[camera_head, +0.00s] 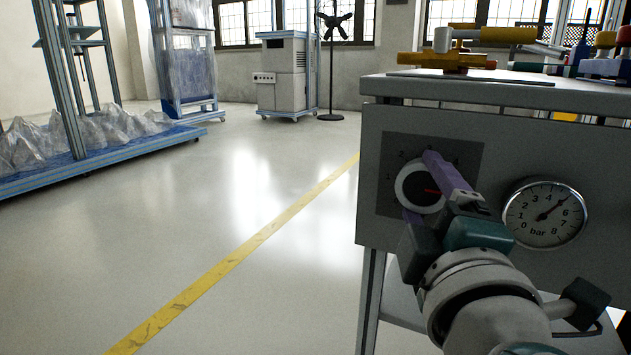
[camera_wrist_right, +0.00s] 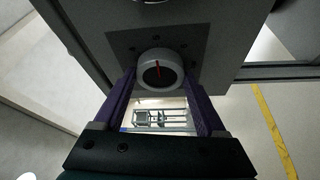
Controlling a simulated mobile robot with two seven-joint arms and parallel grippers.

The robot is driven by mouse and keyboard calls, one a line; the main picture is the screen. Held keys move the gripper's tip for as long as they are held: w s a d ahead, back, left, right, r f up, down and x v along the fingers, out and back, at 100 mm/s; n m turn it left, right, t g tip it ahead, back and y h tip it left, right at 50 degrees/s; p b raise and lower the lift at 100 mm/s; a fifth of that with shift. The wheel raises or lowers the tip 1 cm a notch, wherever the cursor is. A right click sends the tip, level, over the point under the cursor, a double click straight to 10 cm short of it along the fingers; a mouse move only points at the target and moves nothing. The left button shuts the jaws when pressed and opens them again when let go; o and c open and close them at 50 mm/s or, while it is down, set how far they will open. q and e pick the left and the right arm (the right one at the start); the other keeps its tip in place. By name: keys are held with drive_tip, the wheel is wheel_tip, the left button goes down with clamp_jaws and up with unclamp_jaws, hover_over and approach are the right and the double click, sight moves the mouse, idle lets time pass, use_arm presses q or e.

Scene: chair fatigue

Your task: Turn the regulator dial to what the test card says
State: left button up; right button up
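The regulator dial (camera_head: 408,185) is a round knob with a pale rim, a black face and a red pointer. It sits on a dark plate (camera_head: 466,152) on the grey panel. In the head view its pointer points right; some printed numbers show, others are covered. My right gripper (camera_head: 424,187) has its purple fingers on opposite sides of the dial. In the right wrist view the dial (camera_wrist_right: 148,75) lies between the fingertips (camera_wrist_right: 160,72); whether they press on it cannot be told. A bar gauge (camera_head: 535,229) has its needle pointing up and right. No readable test card shows. My left gripper is out of view.
The grey bench top (camera_head: 500,91) above the panel carries a yellow and red fixture (camera_head: 447,58). A yellow floor line (camera_head: 240,252) crosses the open floor at left. A cabinet (camera_head: 286,78), a fan (camera_head: 333,60) and wrapped frames stand at the back.

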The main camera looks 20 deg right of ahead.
drive_tip(key=o, duration=0.4)
drive_tip(key=shift+s, duration=0.1)
drive_tip(key=v, duration=0.9)
drive_tip(key=shift+s+a, duration=0.25)
drive_tip(key=shift+s, duration=0.1)
